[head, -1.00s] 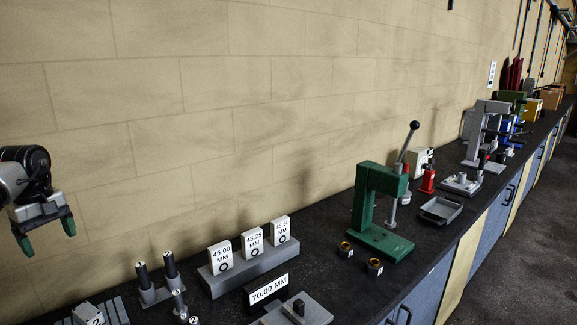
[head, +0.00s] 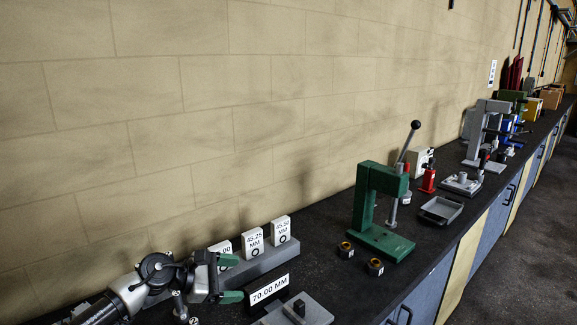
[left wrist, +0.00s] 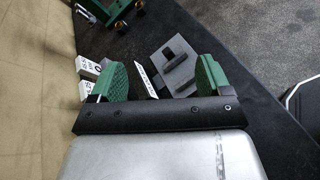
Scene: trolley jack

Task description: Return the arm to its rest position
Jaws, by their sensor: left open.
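My left gripper (head: 232,278) is in the lower left of the head view, low over the bench, with its green fingers apart and pointing right. Nothing is between the fingers. It covers part of the 45.00 label block (head: 220,250) and lies just left of the 70.00 MM sign (head: 268,290). In the left wrist view, the open fingers (left wrist: 155,80) frame the sign and a grey plate with a dark block (left wrist: 174,62). My right gripper is not in view.
The dark bench (head: 315,250) runs along the wall. The 45.25 and 45.50 label blocks (head: 281,230) stand on a grey base. A green press (head: 372,205) stands further right, with two small dark cups with orange tops (head: 375,266) before it. A grey tray (head: 441,209) lies beyond.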

